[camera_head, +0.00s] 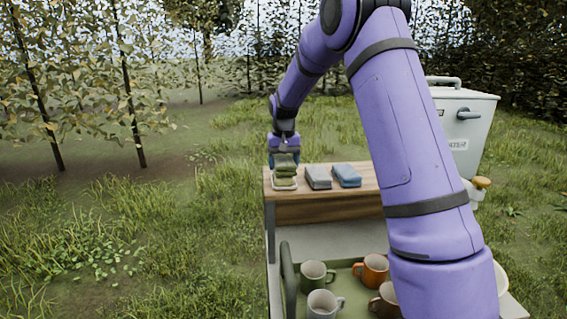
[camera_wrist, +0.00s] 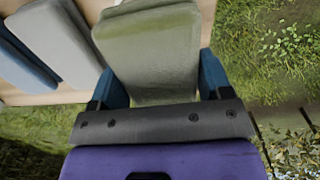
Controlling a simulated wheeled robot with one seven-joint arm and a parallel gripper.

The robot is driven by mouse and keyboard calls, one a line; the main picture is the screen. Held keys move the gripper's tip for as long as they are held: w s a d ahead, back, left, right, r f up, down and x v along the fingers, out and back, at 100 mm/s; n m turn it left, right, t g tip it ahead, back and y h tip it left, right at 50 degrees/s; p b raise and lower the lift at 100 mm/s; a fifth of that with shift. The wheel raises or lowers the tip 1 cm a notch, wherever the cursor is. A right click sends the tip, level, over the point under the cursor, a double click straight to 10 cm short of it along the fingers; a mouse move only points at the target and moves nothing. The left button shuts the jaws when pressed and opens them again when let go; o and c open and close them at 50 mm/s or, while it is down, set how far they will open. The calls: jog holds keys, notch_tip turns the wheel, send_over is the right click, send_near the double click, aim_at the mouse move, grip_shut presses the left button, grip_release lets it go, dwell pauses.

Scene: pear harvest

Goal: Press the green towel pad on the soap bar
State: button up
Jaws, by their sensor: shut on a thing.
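My gripper (camera_head: 285,153) is shut on the green towel pad (camera_head: 286,168), with one blue finger on each side of it. In the wrist view, the green towel pad (camera_wrist: 155,55) fills the space between the fingers. Below the pad in the head view is an olive-green block, seemingly the soap bar (camera_head: 284,182), on a small pale dish (camera_head: 284,188) at the left end of the wooden shelf. The pad is right above the block; I cannot tell whether they touch. The wrist view mostly hides the soap behind the pad.
A grey pad (camera_head: 318,177) and a blue pad (camera_head: 347,175) lie to the right on the wooden shelf (camera_head: 325,209). Several mugs stand on a green tray (camera_head: 345,285) below. Grass lies left of the shelf.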

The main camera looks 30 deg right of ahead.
aim_at(284, 159)
jog(key=shift+f, duration=0.6)
dwell(1.6)
jog(key=shift+r, duration=0.1)
jog(key=shift+r, duration=3.45)
